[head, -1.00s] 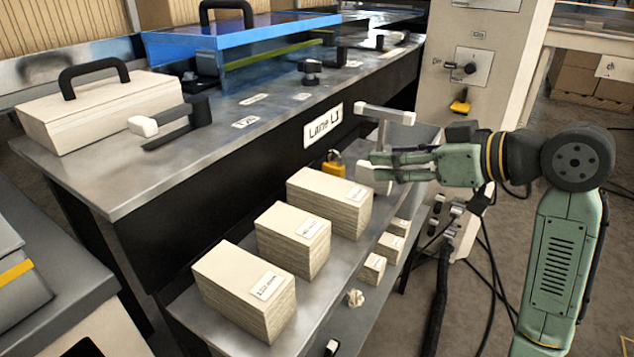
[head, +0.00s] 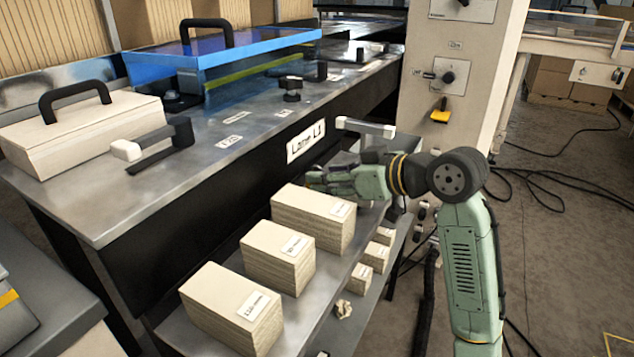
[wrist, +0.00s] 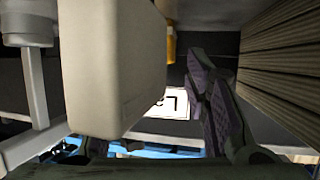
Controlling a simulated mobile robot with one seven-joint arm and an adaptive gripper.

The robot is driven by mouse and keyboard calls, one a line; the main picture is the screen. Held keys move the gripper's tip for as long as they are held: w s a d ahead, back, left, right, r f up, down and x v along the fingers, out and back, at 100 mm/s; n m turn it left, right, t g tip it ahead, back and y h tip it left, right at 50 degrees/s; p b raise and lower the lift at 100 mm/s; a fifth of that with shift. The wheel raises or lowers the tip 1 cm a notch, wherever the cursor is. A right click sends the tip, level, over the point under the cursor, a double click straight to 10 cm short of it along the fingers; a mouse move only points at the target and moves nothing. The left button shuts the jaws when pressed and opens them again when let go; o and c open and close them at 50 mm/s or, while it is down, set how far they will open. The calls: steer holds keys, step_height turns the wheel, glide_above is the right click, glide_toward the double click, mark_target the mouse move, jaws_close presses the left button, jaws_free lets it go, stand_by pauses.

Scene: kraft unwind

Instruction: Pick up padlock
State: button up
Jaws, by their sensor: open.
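The padlock, yellow beside the bench front in the earlier head view, is hidden behind my gripper (head: 320,178) in the head view now. In the wrist view a narrow yellow-orange piece (wrist: 171,44) shows at the top centre, likely the padlock, partly covered by a large pale block close to the camera. My gripper is open, beside the black bench front below the lane sign. In the wrist view its dark right finger (wrist: 212,95) stands to the right of the yellow piece, apart from it in the picture. The other finger is mostly hidden behind the pale block.
The pale block (wrist: 115,70) crowds the left of the wrist view. A paper stack (wrist: 285,55) is close on the right. Several paper stacks (head: 228,310) line the lower shelf. A pale-ended handle (head: 365,127) juts out above my gripper. A yellow-black piece (head: 440,112) hangs on the post.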

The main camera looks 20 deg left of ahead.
jaws_close()
stand_by(0.5)
